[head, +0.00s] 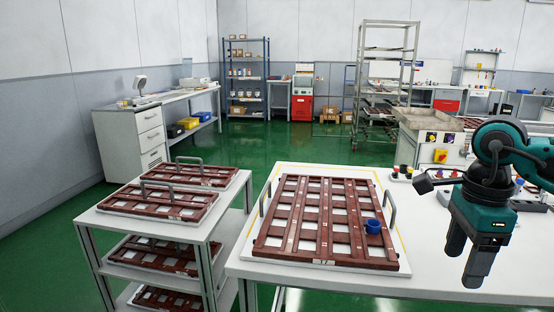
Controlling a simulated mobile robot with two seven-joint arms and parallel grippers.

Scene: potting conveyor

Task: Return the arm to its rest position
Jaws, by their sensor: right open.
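My right gripper (469,262) hangs at the right of the head view, with its dark fingers pointing down over the right part of the white table (430,278). It is open and nothing shows between the fingers. My right arm comes in from the right edge and bends down to it. A brown slotted tray (262,247) with grey handles lies on the table to the left of the gripper, apart from it. A small blue pot (373,226) stands at the tray's right side. My left gripper is not in view.
A grey rack (209,235) with more brown trays (160,203) stands left of the table. Behind my arm is a machine (423,127) with a yellow-and-red switch. Small colored items (404,171) lie at the table's far right. Green floor is open behind the rack.

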